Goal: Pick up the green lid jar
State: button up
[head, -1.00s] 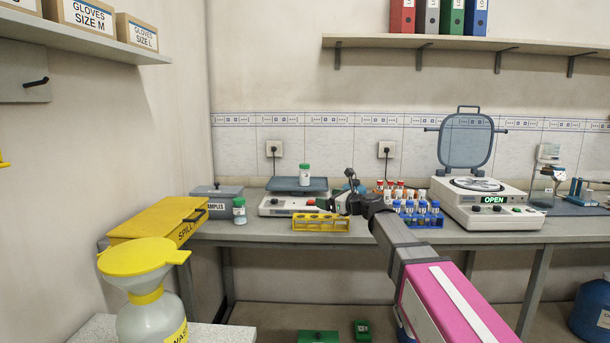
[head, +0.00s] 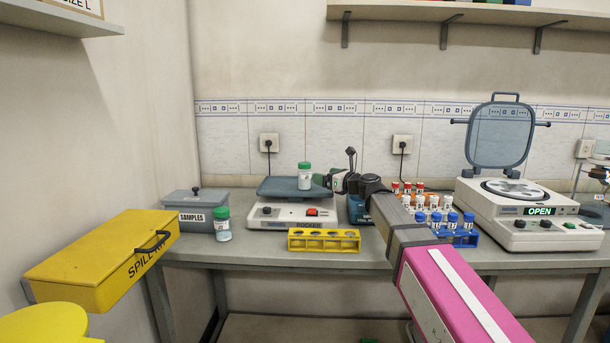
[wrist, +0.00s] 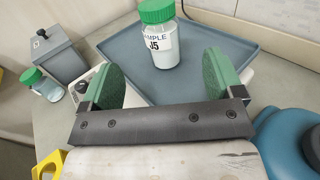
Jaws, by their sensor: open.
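A green-lid jar (head: 305,177) stands upright on the blue-grey tray of the rocker (head: 292,188). In the wrist view this jar (wrist: 158,43), labelled J5, is just beyond the gap between my finger pads. My gripper (wrist: 165,78) is open and empty, with green pads. In the head view my gripper (head: 325,181) is right of the jar at about its height; whether its tips touch the jar is unclear there. A second green-lid jar (head: 222,224) stands on the bench to the left, also seen in the wrist view (wrist: 44,86).
A yellow rack (head: 324,246) stands in front of the rocker. A grey samples box (head: 195,210) is at left. Red-capped and blue-capped tubes (head: 452,222) stand right of my arm, before the open centrifuge (head: 520,215). A blue rounded object (wrist: 285,140) is close on the wrist view's right.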

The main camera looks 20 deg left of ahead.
aim_at(310, 173)
jog(key=x, duration=0.4)
jog(key=shift+w+a, duration=0.2)
jog(key=shift+a, duration=0.05)
jog(key=shift+f+x, duration=0.2)
jog(key=shift+x, duration=1.35)
jog(key=shift+f+x, duration=0.15)
jog(key=shift+x, duration=1.35)
jog(key=shift+s, duration=0.15)
jog(key=c, duration=1.2)
